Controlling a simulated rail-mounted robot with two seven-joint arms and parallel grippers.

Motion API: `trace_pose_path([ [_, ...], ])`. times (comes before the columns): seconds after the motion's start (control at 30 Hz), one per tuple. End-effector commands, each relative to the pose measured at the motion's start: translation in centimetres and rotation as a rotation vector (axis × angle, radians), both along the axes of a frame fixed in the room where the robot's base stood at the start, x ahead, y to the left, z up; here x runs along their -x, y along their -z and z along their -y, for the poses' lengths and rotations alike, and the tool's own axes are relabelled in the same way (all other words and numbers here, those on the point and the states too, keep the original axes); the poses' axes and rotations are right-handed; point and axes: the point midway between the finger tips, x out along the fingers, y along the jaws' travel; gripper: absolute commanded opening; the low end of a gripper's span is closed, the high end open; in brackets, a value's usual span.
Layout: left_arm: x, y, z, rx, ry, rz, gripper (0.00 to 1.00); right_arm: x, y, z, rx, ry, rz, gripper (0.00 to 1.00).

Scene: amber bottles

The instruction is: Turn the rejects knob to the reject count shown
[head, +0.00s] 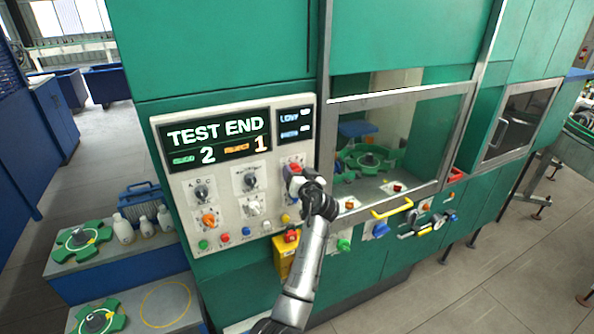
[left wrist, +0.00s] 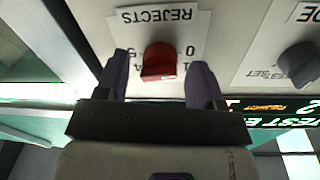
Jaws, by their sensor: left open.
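The red rejects knob (left wrist: 158,62) sits under an upside-down REJECTS label (left wrist: 157,16) in the left wrist view. Some dial numbers, including a 0, show beside it; others are hidden. My left gripper (left wrist: 160,72) is open, with one finger on each side of the knob and a visible gap to each. In the head view, the knob (head: 292,169) is partly hidden by my left gripper (head: 299,178). The display (head: 215,135) reads TEST END, with a green-labelled 2 and a reject count of 1. My right gripper is not in view.
Other knobs, such as a dark one (head: 251,181) and an orange one (head: 209,219), sit left of my gripper on the panel. A glass-fronted chamber with a yellow handle (head: 392,208) is to the right. A yellow box (head: 284,257) hangs below the panel.

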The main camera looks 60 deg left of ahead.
Motion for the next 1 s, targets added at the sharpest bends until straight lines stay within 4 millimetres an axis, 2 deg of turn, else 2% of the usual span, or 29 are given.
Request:
trace_pose_path([
  [0.4,-0.07,0.01,-0.42,0.000,0.000,0.001,0.61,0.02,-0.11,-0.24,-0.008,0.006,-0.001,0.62],
  [0.87,-0.05,-0.03,-0.42,0.000,-0.001,0.001,0.17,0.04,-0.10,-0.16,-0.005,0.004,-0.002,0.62],
  [1.0,-0.04,-0.06,-0.42,-0.001,-0.001,-0.005,0.15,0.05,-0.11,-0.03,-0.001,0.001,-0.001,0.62],
])
